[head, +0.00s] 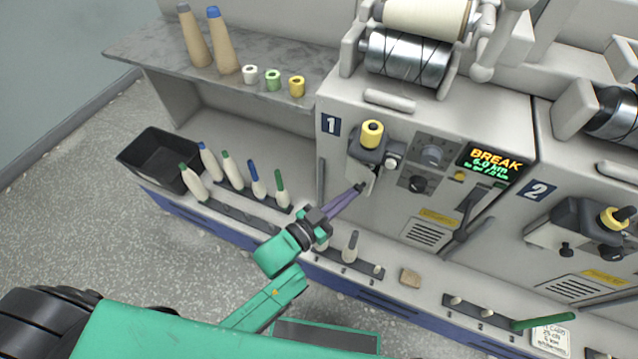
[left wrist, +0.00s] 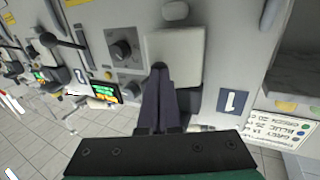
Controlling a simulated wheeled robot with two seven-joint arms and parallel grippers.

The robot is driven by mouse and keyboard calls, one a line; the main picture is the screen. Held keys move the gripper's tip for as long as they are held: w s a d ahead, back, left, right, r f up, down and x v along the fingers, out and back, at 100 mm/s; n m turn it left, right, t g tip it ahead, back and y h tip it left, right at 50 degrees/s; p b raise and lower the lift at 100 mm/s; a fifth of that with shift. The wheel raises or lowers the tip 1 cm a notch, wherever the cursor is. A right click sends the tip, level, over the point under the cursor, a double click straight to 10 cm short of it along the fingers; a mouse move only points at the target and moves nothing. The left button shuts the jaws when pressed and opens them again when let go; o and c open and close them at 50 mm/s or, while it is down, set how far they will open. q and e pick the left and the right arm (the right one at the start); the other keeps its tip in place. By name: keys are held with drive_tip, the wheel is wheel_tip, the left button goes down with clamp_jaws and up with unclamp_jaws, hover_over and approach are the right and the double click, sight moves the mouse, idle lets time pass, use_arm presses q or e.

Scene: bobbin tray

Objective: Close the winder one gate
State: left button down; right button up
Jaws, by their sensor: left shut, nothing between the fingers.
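Winder one stands in the middle of the head view, marked by a "1" label (head: 331,125). Its yarn unit (head: 375,150) is a dark housing with a yellow piece on top. My right gripper is out of view.
Several bobbins (head: 230,169) stand on the low ledge beside a black bin (head: 160,158). A tan block (head: 410,277) and a green rod (head: 543,321) lie farther right. Winder one's display (head: 494,161) reads BREAK. Winder two (head: 537,191) is at right. A lever (head: 460,236) juts out nearby.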

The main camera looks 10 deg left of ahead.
sight(365, 195)
use_arm(q)
drive_tip(key=shift+n+t+y, duration=0.5)
drive_tip(key=shift+y, duration=0.2)
drive_tip(key=d, duration=0.2)
drive_tip(key=w+d, duration=0.1)
drive_tip(key=d, duration=0.1)
drive_tip(key=shift+w+p, duration=0.15)
drive_tip(key=shift+p, duration=0.25)
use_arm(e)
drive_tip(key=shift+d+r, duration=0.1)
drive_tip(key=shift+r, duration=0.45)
use_arm(q)
drive_tip(key=shift+r, duration=0.1)
